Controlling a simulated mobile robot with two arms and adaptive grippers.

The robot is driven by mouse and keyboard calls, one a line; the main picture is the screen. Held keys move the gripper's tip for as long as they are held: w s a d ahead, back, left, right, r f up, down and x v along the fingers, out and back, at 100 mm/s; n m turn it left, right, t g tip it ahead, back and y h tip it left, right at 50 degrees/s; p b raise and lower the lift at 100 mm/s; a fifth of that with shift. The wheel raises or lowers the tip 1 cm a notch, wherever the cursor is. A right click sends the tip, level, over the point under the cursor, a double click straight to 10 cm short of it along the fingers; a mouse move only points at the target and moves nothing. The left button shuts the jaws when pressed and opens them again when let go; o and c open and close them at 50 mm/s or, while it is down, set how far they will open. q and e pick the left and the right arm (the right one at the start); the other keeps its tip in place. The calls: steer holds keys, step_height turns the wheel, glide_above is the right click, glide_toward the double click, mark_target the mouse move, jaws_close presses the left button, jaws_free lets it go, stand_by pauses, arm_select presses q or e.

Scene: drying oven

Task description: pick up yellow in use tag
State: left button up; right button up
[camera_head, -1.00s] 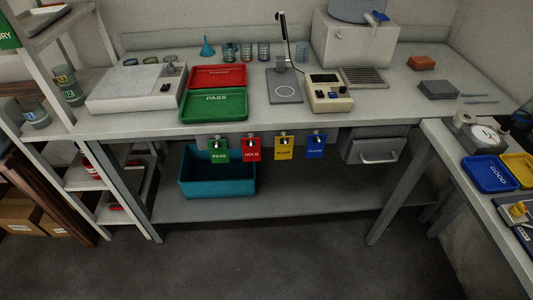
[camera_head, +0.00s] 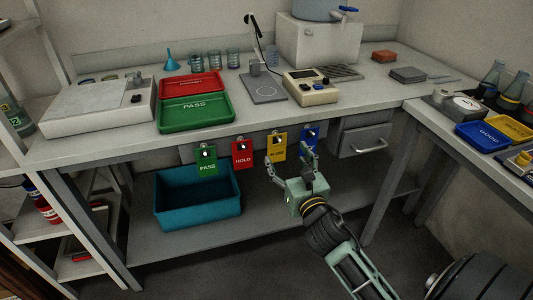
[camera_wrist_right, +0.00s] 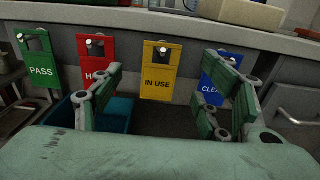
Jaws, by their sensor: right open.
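The yellow IN USE tag (camera_head: 279,147) hangs from a hook on the front edge of the bench, between the red HOLD tag (camera_head: 242,153) and the blue tag (camera_head: 309,138). In the right wrist view the yellow tag (camera_wrist_right: 160,72) hangs upright between the two fingers, farther out than the tips. My right gripper (camera_head: 289,158) is open and empty in front of the tags; its fingers overlap part of the blue tag in the head view. The wrist view shows the right gripper (camera_wrist_right: 168,85) with fingers spread wide. My left gripper is not in view.
The green PASS tag (camera_head: 206,161) hangs at the left of the row. A teal bin (camera_head: 197,221) stands on the lower shelf below. A drawer (camera_head: 365,140) is to the right. Trays and a scale-like device (camera_head: 310,91) stand on the bench top.

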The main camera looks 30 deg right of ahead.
mark_target(277, 148)
steer(key=x, duration=0.4)
steer(key=f+x, duration=0.1)
steer(key=x, duration=0.1)
steer(key=shift+w+d+b, duration=0.15)
steer(key=shift+w+b, duration=0.2)
steer(key=shift+w, duration=0.05)
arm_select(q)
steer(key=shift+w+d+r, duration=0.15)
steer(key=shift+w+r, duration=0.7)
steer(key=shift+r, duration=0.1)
arm_select(e)
steer(key=c, duration=0.8)
